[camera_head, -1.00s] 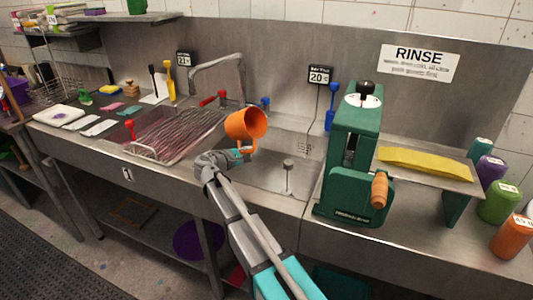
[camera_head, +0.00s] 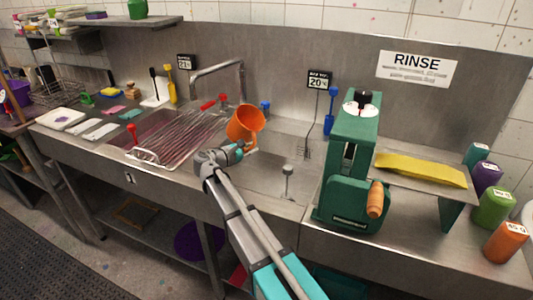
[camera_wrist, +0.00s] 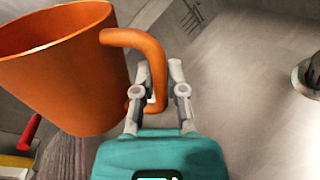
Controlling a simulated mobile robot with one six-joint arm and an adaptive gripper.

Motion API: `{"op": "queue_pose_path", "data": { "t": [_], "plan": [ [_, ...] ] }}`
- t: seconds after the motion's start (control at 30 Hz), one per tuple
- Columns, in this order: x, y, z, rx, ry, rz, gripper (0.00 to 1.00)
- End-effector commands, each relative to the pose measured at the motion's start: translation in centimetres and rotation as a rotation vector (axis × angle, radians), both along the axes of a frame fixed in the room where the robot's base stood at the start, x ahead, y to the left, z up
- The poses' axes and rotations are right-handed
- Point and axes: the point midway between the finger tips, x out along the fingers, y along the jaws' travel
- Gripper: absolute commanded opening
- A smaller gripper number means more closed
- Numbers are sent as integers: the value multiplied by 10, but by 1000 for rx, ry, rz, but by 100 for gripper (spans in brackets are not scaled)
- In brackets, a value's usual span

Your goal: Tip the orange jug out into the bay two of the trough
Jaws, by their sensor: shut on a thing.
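The orange jug (camera_head: 242,125) is in the air over the trough (camera_head: 262,178). It is tilted, its mouth facing up and to the right in the head view; its contents cannot be made out. My gripper (camera_head: 244,150) is shut on the jug's handle. In the wrist view the jug (camera_wrist: 65,75) is at the left and its handle runs down between the fingers of my gripper (camera_wrist: 157,95). The jug hangs near the divide between the left bay with the wire rack and the right bay with the upright drain post (camera_head: 288,175).
A green hand-cranked machine (camera_head: 352,170) stands right of the trough. A wire rack (camera_head: 165,152) with red-handled parts fills the left bay. A tap (camera_head: 220,68) arches behind. Two small display signs hang at the back, one (camera_head: 320,80) behind the right bay.

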Motion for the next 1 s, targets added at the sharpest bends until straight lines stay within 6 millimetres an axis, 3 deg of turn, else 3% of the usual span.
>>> {"op": "queue_pose_path", "data": {
  "t": [0.9,1.0],
  "plan": [
    [3,5,70,-86,66,-6,0],
    [5,7,67,-125,93,-8,0]
  ]
}}
